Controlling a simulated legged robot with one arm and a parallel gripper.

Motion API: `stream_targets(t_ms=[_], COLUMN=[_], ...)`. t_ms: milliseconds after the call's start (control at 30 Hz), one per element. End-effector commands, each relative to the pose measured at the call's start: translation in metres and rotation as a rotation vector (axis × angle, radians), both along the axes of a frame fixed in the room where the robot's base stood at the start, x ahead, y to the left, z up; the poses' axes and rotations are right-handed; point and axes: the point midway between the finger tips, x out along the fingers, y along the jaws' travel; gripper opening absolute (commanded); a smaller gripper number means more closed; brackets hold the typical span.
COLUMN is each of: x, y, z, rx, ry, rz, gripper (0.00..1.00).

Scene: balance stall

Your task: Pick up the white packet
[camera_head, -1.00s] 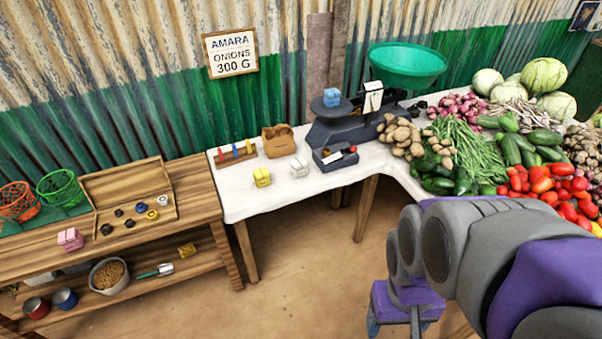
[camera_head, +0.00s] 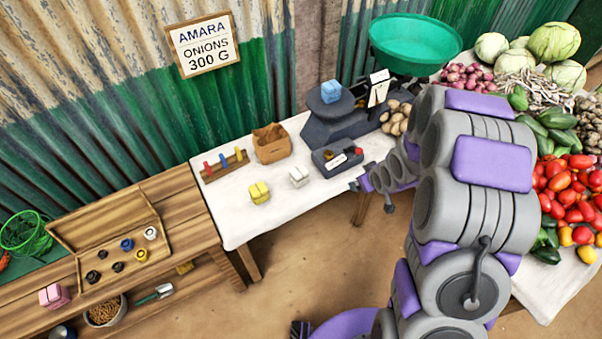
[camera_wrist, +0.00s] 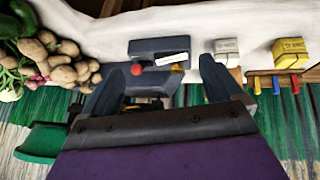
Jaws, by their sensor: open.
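The white packet (camera_head: 299,176) is a small pale block on the white cloth of the stall table, between the yellow packet (camera_head: 259,192) and the dark box with a red knob (camera_head: 337,158). In the wrist view the white packet (camera_wrist: 227,50) shows just beyond and right of the right finger. My gripper (camera_wrist: 158,85) is open and empty, its two dark fingers spread with the dark box in view between them. In the head view my gripper (camera_head: 361,186) is at the table's front edge, right of the white packet and apart from it.
The balance scale (camera_head: 345,121) with a green pan (camera_head: 414,44) and blue packet (camera_head: 330,91) stands behind. A brown paper bag (camera_head: 271,144) and a peg rack (camera_head: 224,165) are at the back left. Vegetables fill the right side. The cloth around the white packet is fairly clear.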

Motion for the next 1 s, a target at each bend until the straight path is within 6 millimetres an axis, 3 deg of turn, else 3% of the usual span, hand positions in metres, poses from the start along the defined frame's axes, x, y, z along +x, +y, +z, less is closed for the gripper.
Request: stream_targets(t_ms=[200,400,800,1000], x=[0.018,0.017,0.0,0.012], y=[0.042,0.077,0.117,0.131], z=[-0.045,-0.075,-0.092,-0.099], rx=[0.123,0.277,0.49,0.499], ry=[-0.117,-0.24,-0.405,-0.417], rz=[0.12,0.191,0.217,0.22], gripper=[0.94,0.94,0.94,0.94])
